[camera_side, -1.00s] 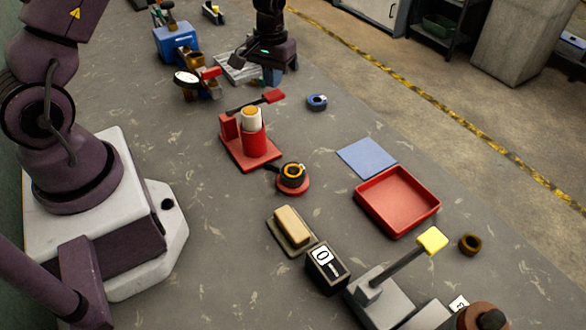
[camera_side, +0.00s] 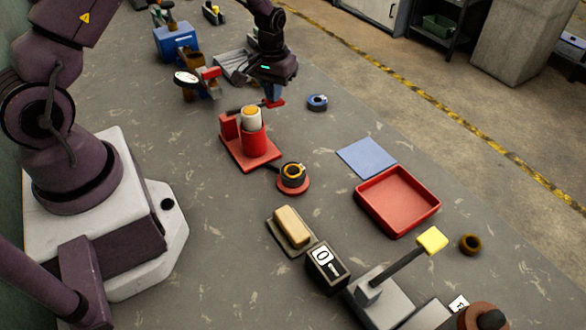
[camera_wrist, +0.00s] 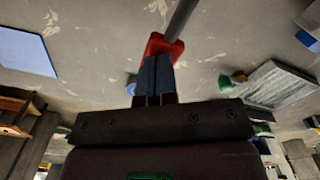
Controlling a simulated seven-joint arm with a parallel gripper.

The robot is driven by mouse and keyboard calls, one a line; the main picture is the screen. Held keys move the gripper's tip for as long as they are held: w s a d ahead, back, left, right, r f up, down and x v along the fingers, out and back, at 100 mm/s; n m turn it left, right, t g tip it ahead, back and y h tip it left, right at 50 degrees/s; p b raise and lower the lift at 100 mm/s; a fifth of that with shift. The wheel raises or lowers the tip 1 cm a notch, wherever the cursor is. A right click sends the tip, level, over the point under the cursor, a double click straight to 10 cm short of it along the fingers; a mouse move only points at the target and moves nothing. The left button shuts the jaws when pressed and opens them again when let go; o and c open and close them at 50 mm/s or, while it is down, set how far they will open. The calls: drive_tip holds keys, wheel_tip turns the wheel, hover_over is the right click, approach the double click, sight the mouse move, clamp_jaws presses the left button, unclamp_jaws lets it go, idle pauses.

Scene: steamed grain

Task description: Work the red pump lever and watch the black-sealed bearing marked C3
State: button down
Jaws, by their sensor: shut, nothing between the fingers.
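The red pump (camera_side: 252,152) stands mid-table with a white, orange-topped cylinder on it. Its lever ends in a red handle (camera_side: 276,103), which also shows in the wrist view (camera_wrist: 164,43). My gripper (camera_side: 271,97) is shut and empty, with its fingertips at the red handle. In the wrist view the closed fingertips (camera_wrist: 158,62) overlap the handle; firm contact cannot be told. A dark bearing (camera_side: 292,172) with an orange centre sits on a round red base, in front of the pump. No C3 marking is readable.
A blue ring (camera_side: 317,102) lies right of the handle. A blue mat (camera_side: 366,158) and an empty red tray (camera_side: 398,230) lie to the right. A tan block (camera_side: 292,226), a black box marked 0 (camera_side: 326,268) and a yellow-ended lever (camera_side: 432,240) stand nearer.

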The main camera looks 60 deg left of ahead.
drive_tip(key=shift+f, duration=0.7)
drive_tip(key=shift+r, duration=3.85)
drive_tip(key=shift+f, duration=1.3)
drive_tip(key=shift+f, duration=2.55)
drive_tip(key=shift+r, duration=3.85)
